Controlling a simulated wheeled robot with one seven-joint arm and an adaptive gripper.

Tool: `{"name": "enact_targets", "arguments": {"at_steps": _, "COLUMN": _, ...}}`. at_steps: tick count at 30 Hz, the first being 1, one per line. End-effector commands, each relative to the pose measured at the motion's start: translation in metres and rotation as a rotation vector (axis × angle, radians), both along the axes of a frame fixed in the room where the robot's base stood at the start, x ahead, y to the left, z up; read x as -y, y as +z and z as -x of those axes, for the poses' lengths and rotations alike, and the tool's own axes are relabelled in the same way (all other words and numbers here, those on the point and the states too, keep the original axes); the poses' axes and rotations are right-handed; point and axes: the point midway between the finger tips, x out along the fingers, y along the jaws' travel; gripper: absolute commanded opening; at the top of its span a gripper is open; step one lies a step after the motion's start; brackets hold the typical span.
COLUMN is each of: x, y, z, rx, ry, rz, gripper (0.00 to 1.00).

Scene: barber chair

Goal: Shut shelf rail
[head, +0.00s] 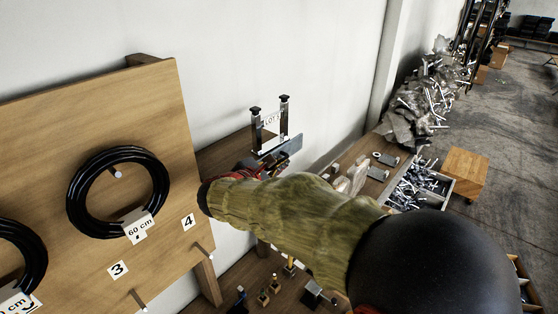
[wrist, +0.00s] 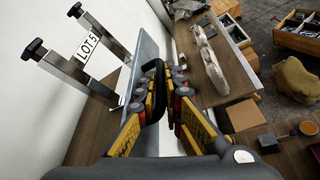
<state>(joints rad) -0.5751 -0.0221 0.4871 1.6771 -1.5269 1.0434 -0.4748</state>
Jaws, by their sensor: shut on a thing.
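The shelf rail (head: 280,147) is a flat grey bar in front of two dark upright posts with black knobs, at the wall end of a wooden shelf. It also shows in the wrist view as a long grey plate (wrist: 148,45). A white "LOT 5" label (wrist: 89,46) hangs between the posts. A black curved handle (wrist: 154,108) stands out from the rail. My gripper (wrist: 168,76) has its yellow and black fingers closed around this handle. In the head view my gripper (head: 272,166) is mostly hidden behind my own arm.
A wooden board (head: 55,130) with coiled black cables stands at the left. Pale blocks (wrist: 208,58) lie on the shelf beside the rail. Bins of metal parts (head: 420,184) and a wooden crate (head: 465,172) are at the right. The wall (head: 250,50) is close behind the rail.

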Motion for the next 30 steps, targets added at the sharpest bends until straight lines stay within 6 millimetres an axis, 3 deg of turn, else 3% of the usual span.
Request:
{"name": "enact_targets", "arguments": {"at_steps": 14, "x": -0.0012, "y": 0.0, "z": -0.0007, "rx": -0.01, "ry": 0.002, "rz": 0.01, "gripper": 0.0}}
{"name": "enact_targets", "arguments": {"at_steps": 15, "x": -0.0012, "y": 0.0, "z": -0.0007, "rx": -0.01, "ry": 0.002, "rz": 0.01, "gripper": 0.09}}
{"name": "enact_targets", "arguments": {"at_steps": 19, "x": -0.001, "y": 0.0, "z": -0.0006, "rx": -0.01, "ry": 0.002, "rz": 0.01, "gripper": 0.16}}
{"name": "enact_targets", "arguments": {"at_steps": 30, "x": -0.0033, "y": 0.0015, "z": 0.0029, "rx": -0.01, "ry": 0.002, "rz": 0.01, "gripper": 0.16}}
